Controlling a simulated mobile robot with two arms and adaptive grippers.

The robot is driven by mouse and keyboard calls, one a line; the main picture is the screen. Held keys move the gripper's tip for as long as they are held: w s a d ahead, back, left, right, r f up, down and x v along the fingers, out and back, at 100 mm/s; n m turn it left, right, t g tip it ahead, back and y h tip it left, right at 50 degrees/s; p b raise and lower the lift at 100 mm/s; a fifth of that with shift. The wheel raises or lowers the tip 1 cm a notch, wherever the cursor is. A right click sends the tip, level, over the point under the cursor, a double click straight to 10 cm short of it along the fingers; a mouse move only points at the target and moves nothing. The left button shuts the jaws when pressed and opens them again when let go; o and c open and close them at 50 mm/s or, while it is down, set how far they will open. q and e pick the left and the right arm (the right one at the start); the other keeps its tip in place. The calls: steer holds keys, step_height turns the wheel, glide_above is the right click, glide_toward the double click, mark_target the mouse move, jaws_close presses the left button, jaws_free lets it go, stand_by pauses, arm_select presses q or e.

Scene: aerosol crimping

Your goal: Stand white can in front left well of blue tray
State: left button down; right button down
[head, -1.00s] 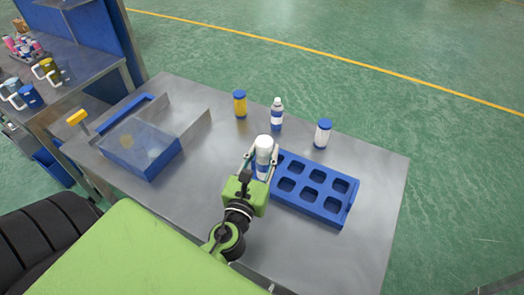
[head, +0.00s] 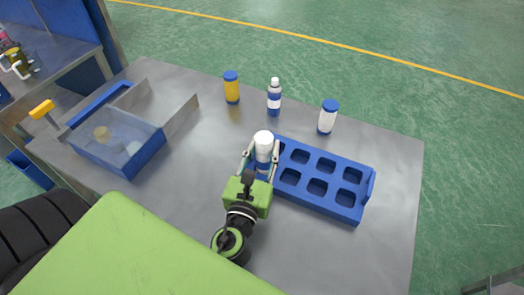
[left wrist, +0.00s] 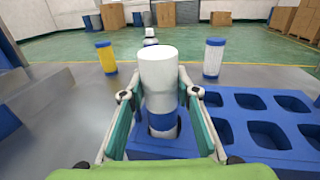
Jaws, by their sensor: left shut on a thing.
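The white can (head: 263,139) has a blue band round its lower part. My left gripper (head: 261,158) is shut on it and holds it upright at the left end of the blue tray (head: 369,188). In the left wrist view the can (left wrist: 158,75) stands between the fingers of the gripper (left wrist: 159,95). Its base is at a dark well near the left end of the tray (left wrist: 215,158); I cannot tell whether it is inside the well or just above. The other wells in view are empty. My right gripper is not in view.
A yellow can with blue lid (head: 231,88), a white bottle with blue band (head: 274,98) and a white can with blue lid (head: 328,117) stand behind the tray. A blue bin with a clear panel (head: 117,145) is at left. The table's right side is clear.

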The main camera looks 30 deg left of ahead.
arm_select(q)
steer(key=shift+s+d+r, duration=0.1)
steer(key=shift+d+r, duration=0.05)
steer(key=shift+r, duration=0.05)
steer(key=shift+f, duration=0.3)
steer(key=c, duration=1.6)
jaws_free()
steer(key=shift+o, duration=0.2)
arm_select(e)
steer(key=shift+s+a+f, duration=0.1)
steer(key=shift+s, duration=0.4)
arm_select(q)
steer(key=shift+r, duration=0.15)
steer(key=shift+r, duration=0.2)
steer(key=b+v, duration=0.6)
steer(key=v, duration=0.6)
steer(key=shift+b, duration=0.35)
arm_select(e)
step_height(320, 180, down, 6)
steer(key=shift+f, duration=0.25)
